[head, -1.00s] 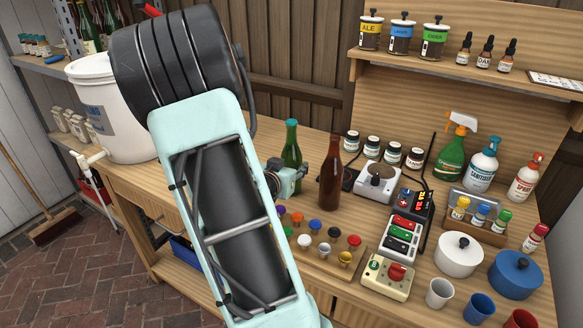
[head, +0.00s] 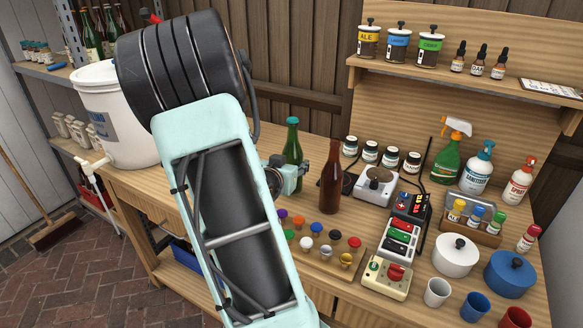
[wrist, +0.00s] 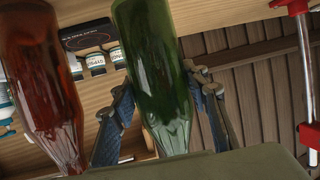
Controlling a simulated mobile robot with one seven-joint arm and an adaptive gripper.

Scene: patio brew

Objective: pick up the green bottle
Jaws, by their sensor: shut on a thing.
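The green bottle (head: 293,145) stands out beyond my arm in the head view, left of the brown bottle (head: 331,180). It has a teal cap and looks about upright; its lower part is hidden by my gripper (head: 287,177). In the wrist view the green bottle (wrist: 158,65) lies between the two blue-padded fingers of my gripper (wrist: 165,110), which is shut on it. Whether its base touches the bench cannot be seen.
The brown bottle (wrist: 40,90) is close beside the green one. Colored caps on a board (head: 335,262), a small scale (head: 376,187), jars (head: 370,152) and a power strip (head: 403,238) crowd the bench. A white bucket (head: 113,120) stands at left.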

